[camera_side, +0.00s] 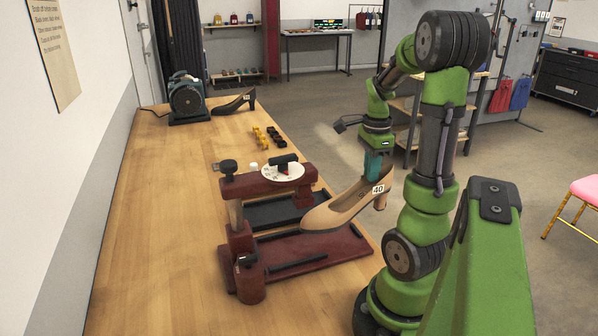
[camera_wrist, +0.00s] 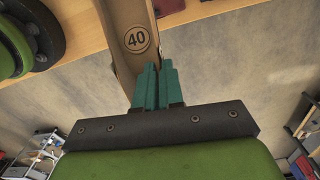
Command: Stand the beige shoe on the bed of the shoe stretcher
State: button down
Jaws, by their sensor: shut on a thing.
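The beige shoe (camera_side: 340,210) is a heeled shoe with a tag reading 40. My gripper (camera_side: 376,176) is shut on its rear part and holds it in the air, toe pointing left, heel hanging at the right. In the wrist view the teal fingers of my gripper (camera_wrist: 155,85) close on the beige shoe (camera_wrist: 122,30) beside the 40 mark. The dark red shoe stretcher (camera_side: 240,238) stands on the table, with its bed (camera_side: 325,246) low at the front right. In the side view the toe overlaps the stretcher; I cannot tell whether they touch.
The wooden table (camera_side: 150,240) has free room left of the stretcher. A black shoe (camera_side: 233,104) and a dark green machine (camera_side: 188,100) stand at the far end.

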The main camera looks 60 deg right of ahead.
aim_at(337, 207)
jog(key=shift+w+a+f, duration=1.35)
jog(key=shift+a+f, duration=0.05)
jog(key=shift+f, duration=0.05)
jog(key=shift+w+a+f, duration=0.2)
jog(key=shift+w+a, duration=0.75)
jog(key=shift+w+a+f, duration=0.2)
jog(key=shift+w+a, duration=0.7)
jog(key=shift+f, duration=0.85)
jog(key=shift+w+d, duration=0.15)
jog(key=shift+w, duration=0.15)
jog(key=shift+f, duration=0.3)
jog(key=c, duration=1.2)
grip_release()
